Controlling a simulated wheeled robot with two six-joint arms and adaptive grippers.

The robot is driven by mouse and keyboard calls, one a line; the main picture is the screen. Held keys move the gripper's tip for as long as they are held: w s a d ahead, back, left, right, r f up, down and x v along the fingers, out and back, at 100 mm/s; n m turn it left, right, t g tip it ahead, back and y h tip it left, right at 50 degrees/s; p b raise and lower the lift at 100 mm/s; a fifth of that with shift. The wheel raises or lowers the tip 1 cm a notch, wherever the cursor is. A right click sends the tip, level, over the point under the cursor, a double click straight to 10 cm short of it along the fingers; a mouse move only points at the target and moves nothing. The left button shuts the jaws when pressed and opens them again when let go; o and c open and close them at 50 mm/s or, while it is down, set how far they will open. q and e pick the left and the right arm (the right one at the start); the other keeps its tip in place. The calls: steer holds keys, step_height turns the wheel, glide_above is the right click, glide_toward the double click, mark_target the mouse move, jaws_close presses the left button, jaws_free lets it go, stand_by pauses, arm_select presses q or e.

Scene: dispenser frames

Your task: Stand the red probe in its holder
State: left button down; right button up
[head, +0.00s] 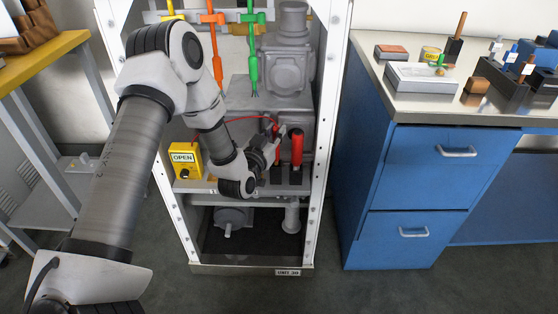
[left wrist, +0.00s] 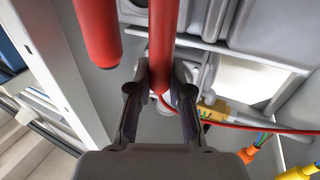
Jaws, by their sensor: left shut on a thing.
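My left gripper (head: 274,142) reaches into the white frame and is shut on a red probe (head: 276,127). In the left wrist view this red probe (left wrist: 163,40) runs between the fingers of my left gripper (left wrist: 160,84). A thin red cable (left wrist: 255,127) trails off to the right there. A second red rod (head: 297,149) stands upright just right of the gripper, with a black base (head: 296,176); it also shows in the left wrist view (left wrist: 97,30). The lower end of the held probe and whether it touches a holder are hidden by the gripper in the head view. My right gripper is not in view.
A yellow box marked OPEN (head: 186,160) stands on the shelf at left. Orange (head: 214,50) and green (head: 253,60) probes hang above. Grey machinery (head: 287,70) fills the back. White posts (head: 330,110) bound the frame. A blue cabinet (head: 425,160) stands at right.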

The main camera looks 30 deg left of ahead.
arm_select(q)
step_height(320, 180, down, 6)
steer(key=shift+a+f+b, duration=0.1)
steer(key=shift+f+b, duration=0.05)
steer(key=shift+b, duration=0.35)
steer(key=shift+f, duration=0.1)
steer(key=c, duration=1.1)
jaws_free()
